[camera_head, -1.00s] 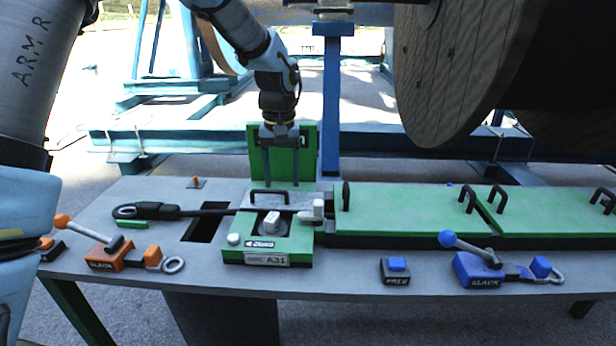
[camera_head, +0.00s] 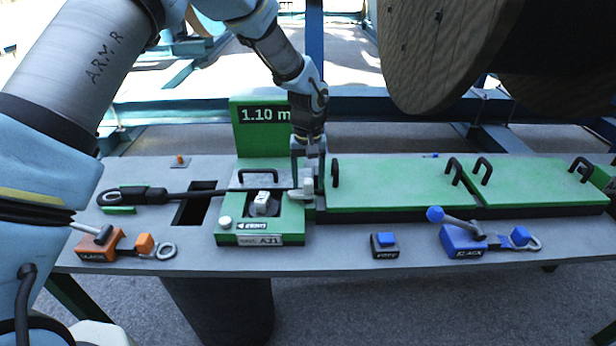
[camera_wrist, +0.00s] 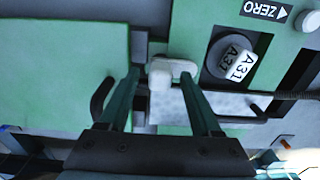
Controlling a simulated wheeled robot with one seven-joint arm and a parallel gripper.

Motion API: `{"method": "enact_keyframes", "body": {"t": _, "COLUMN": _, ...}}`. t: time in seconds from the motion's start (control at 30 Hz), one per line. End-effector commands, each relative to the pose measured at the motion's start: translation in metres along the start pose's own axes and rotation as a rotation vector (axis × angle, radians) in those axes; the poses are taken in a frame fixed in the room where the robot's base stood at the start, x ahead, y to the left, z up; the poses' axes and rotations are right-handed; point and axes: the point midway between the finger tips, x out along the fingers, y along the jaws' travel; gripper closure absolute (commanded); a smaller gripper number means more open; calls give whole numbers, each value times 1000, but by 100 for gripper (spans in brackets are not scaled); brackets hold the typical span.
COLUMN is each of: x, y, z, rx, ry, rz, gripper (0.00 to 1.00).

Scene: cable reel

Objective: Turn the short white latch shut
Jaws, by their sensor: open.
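The short white latch (camera_head: 308,188) is at the right edge of the green measuring block (camera_head: 228,238), beside a grey metal plate (camera_head: 284,178). In the wrist view the latch (camera_wrist: 160,76) shows as a white block with a short arm pointing right. My gripper (camera_head: 308,174) is over it, pointing down. In the wrist view my gripper (camera_wrist: 160,82) is open, with one dark green finger to each side of the latch. Both fingers look apart from it; contact cannot be told. The fingertips partly hide the plate's right end in the head view.
A white knob (camera_head: 262,199) marked A31 sits on the block. A black handle (camera_head: 334,172) on the long green cover (camera_head: 390,185) stands close right of my gripper. A green sign (camera_head: 262,125) reading 1.10 m stands behind. A black cable (camera_head: 170,194) lies left.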

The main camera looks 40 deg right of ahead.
Motion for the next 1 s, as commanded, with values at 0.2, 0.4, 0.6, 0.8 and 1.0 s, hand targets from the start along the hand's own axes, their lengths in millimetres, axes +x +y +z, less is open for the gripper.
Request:
{"method": "enact_keyframes", "body": {"t": 0.2, "x": 7, "y": 0, "z": 0, "rx": -1, "ry": 1, "rz": 0, "gripper": 35}}
{"method": "enact_keyframes", "body": {"t": 0.4, "x": 7, "y": 0, "z": 0, "rx": 0, "ry": 1, "rz": 0, "gripper": 38}}
{"method": "enact_keyframes", "body": {"t": 0.6, "x": 7, "y": 0, "z": 0, "rx": 0, "ry": 0, "rz": 0, "gripper": 61}}
{"method": "enact_keyframes", "body": {"t": 0.8, "x": 6, "y": 0, "z": 0, "rx": 0, "ry": 0, "rz": 0, "gripper": 83}}
{"method": "enact_keyframes", "body": {"t": 1.0, "x": 6, "y": 0, "z": 0, "rx": 0, "ry": 0, "rz": 0, "gripper": 100}}
